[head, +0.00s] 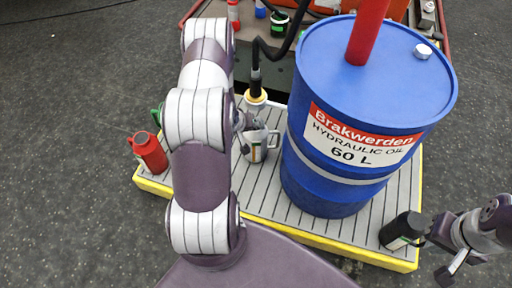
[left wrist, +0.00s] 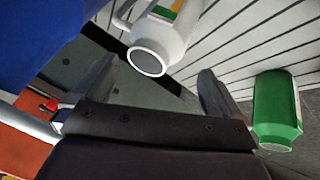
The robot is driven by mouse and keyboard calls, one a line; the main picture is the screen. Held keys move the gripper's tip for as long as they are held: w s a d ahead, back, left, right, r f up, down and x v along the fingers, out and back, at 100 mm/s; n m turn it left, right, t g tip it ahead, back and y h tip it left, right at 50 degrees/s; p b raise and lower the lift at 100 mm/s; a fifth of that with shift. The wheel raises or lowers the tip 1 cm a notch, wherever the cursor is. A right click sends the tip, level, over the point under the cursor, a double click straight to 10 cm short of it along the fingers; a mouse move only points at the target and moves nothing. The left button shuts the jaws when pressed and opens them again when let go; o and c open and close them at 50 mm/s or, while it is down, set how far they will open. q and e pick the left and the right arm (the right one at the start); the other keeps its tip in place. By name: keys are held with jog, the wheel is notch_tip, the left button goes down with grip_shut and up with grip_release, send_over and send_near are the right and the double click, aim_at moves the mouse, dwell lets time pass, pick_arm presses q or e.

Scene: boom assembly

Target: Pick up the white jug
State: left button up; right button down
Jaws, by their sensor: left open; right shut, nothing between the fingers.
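The white jug (head: 257,146) stands on the slatted platform, left of the blue barrel, with its handle toward the right. In the left wrist view, the white jug (left wrist: 168,38) shows its round dark mouth close beyond my fingertips. My left gripper (left wrist: 157,70) is open, with its two fingers spread and nothing between them. In the head view my left gripper (head: 244,124) is at the jug's upper left, partly hidden by my arm. I cannot tell whether it touches the jug. My right gripper (head: 452,262) is shut and empty, right of a black jug (head: 402,231).
A large blue barrel (head: 330,185) with a red pipe stands right of the jug. A black hose ends in a yellow-rimmed piece (head: 255,98) just behind it. A red jug (head: 149,152) stands at the platform's left. A green container (left wrist: 277,105) shows in the left wrist view.

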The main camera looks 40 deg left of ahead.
aim_at(262, 140)
pick_arm(q)
jog(key=shift+b+x, duration=0.35)
jog(key=shift+x, duration=0.8)
jog(key=b+x, duration=0.3)
jog(key=x, duration=0.2)
jog(key=shift+w+a+b, duration=0.1)
jog(key=shift+w+b, duration=0.05)
jog(key=shift+b, duration=0.2)
jog(key=shift+r, duration=0.15)
jog(key=c, duration=1.4)
jog(key=shift+w+r, duration=0.1)
jog(key=c, duration=0.3)
